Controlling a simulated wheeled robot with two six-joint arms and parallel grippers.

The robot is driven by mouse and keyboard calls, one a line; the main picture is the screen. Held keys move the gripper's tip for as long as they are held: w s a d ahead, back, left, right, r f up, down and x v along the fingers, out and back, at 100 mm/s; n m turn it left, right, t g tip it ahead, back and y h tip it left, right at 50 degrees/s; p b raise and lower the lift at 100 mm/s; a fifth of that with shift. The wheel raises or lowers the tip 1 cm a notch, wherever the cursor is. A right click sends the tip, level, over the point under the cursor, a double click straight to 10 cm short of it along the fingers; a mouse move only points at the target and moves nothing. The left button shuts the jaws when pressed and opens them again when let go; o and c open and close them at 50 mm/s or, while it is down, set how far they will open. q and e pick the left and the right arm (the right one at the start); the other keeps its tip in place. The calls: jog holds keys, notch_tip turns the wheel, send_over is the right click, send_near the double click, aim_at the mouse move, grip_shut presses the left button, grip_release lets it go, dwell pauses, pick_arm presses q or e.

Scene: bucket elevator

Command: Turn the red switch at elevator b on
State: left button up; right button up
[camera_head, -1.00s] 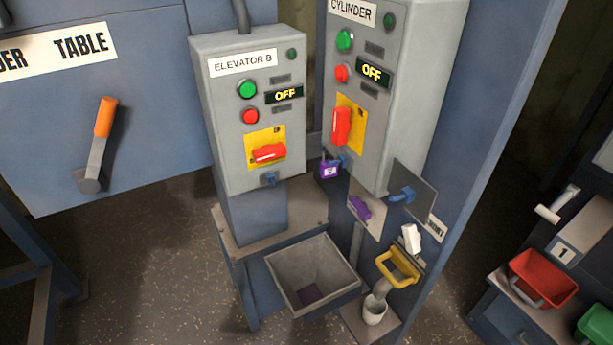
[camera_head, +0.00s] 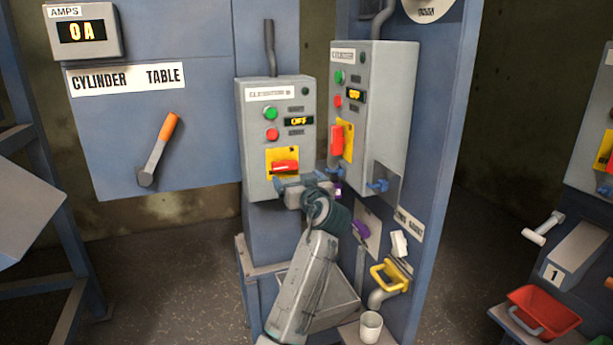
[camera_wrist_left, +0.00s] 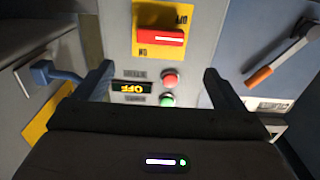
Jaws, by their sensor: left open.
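The red switch (camera_head: 285,167) is a red handle lying horizontal on a yellow plate (camera_head: 273,156) at the lower front of the grey Elevator B box (camera_head: 252,131). The box's display (camera_head: 299,121) reads OFF. My left gripper (camera_head: 303,184) is just below and in front of the switch, near the box's lower edge. In the left wrist view, the picture is upside down; the red switch (camera_wrist_left: 160,37) shows beyond the open, empty fingers of the left gripper (camera_wrist_left: 160,78). The handle is apart from both fingers. My right gripper is not in view.
The Cylinder box (camera_head: 385,110) with its own red switch (camera_head: 336,140) stands close on the right. An orange-handled lever (camera_head: 158,150) is on the left panel. A grey bin (camera_head: 335,300) sits below, partly behind my arm.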

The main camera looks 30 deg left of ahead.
aim_at(286, 166)
pick_arm(q)
jog(key=p+x, duration=0.2)
jog(key=x, duration=0.9)
jog(key=shift+f, duration=0.15)
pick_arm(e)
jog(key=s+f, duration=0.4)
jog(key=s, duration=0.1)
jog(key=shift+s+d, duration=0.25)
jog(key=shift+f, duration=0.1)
pick_arm(q)
jog(key=c, duration=1)
